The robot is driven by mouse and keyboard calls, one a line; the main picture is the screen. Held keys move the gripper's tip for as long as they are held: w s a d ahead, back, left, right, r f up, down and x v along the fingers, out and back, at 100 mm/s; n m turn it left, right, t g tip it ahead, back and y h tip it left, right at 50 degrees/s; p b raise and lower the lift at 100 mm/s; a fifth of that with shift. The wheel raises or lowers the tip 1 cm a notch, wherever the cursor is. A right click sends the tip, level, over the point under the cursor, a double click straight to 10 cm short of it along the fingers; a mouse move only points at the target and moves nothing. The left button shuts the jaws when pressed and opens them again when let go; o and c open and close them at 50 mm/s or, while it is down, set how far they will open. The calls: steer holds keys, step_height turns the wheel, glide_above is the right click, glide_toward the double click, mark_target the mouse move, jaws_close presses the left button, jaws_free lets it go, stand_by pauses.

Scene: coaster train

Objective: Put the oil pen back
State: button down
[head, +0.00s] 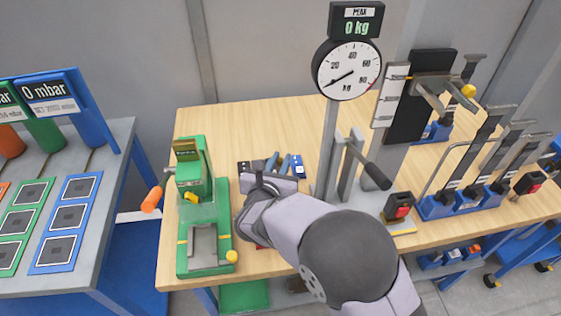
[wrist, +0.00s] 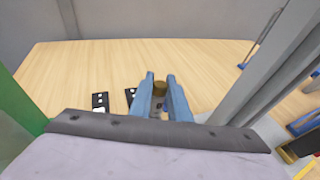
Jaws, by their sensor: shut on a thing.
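My gripper (head: 279,159) is over the wooden bench, right of the green press, with its blue-grey fingers pointing toward the back. In the wrist view, my gripper (wrist: 160,78) is shut on a small upright object with a round brass-coloured top, which I take to be the oil pen (wrist: 160,87). Only its top and a little of its body show between the fingers; the lower part is hidden. In the head view I cannot make out the pen. I cannot tell whether its lower end touches anything.
Dark plates with pale spots (wrist: 99,102) lie on the bench left of the fingers. The green press (head: 205,215) stands left, a gauge column (head: 329,150) and lever close right. A blue item (head: 297,165) is beside the fingers. The back of the bench (head: 250,120) is clear.

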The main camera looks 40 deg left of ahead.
steer(key=shift+f, duration=0.5)
steer(key=shift+f, duration=0.15)
steer(key=c, duration=1.7)
jaws_free()
steer(key=shift+o, duration=0.2)
steer(key=shift+r, duration=0.25)
steer(key=shift+s+d, duration=0.1)
steer(key=shift+s, duration=0.2)
steer(key=b+v, duration=0.3)
steer(key=v, duration=0.8)
steer(key=shift+d, duration=0.2)
